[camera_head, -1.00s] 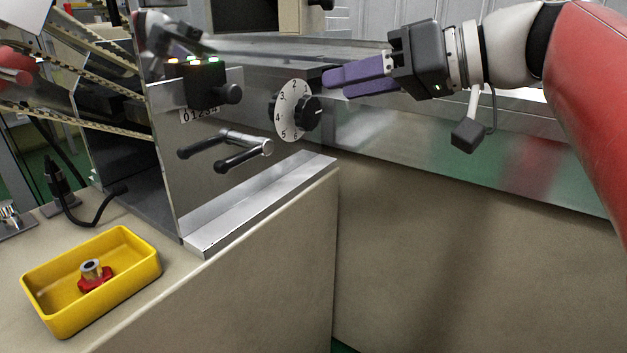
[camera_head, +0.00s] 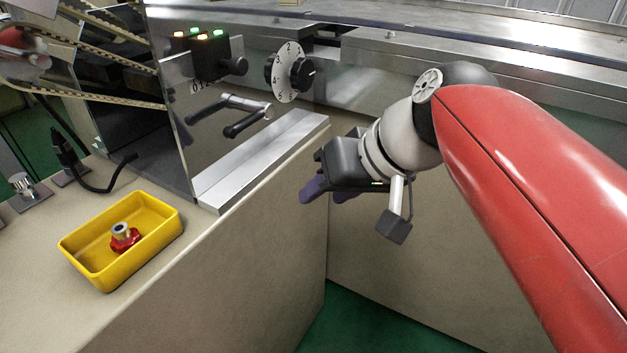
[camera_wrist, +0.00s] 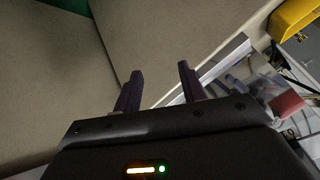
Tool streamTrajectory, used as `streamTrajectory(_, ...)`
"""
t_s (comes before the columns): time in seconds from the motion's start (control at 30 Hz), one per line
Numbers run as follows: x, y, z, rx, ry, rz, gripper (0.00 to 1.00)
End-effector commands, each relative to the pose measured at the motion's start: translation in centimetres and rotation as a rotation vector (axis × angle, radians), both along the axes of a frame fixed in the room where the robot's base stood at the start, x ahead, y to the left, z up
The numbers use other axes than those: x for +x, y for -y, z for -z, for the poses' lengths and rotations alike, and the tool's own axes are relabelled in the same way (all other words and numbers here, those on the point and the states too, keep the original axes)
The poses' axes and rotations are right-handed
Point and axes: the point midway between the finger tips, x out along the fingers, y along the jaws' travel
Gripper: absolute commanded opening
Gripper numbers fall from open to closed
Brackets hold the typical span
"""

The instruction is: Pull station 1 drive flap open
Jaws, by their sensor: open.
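My gripper (camera_head: 325,194), with purple fingers, is low in front of the beige cabinet, right of the steel ledge. In the wrist view its two fingers (camera_wrist: 158,82) stand apart with nothing between them. The steel machine panel (camera_head: 200,150) left of it carries a lever with two black handles (camera_head: 240,118), a white numbered dial (camera_head: 288,72) and a black knob box with lit buttons (camera_head: 212,60). I cannot tell which part is the station 1 drive flap. The beige cabinet front (camera_head: 270,260) is in view, with no clear flap seen on it.
A yellow tray (camera_head: 88,280) holding a red-based part (camera_head: 124,238) sits on the beige top at left. A steel ledge (camera_head: 262,160) runs along the panel's foot. A steel bed (camera_head: 440,50) lies behind my arm. Green floor (camera_head: 345,325) shows below.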

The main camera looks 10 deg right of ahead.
Motion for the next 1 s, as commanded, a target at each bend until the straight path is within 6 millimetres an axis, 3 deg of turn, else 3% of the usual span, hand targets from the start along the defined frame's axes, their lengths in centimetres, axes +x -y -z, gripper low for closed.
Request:
streamTrajectory(0.47,-0.6,0.4,1.1,-0.037,-0.018,0.025,0.41)
streamTrajectory(0.77,-0.6,0.4,1.1,-0.037,-0.019,0.025,0.02)
streamTrajectory(0.87,-0.9,0.5,1.7,-0.053,-0.025,0.034,0.00)
streamTrajectory(1.0,-2.0,1.1,4.0,-0.111,-0.047,0.068,0.00)
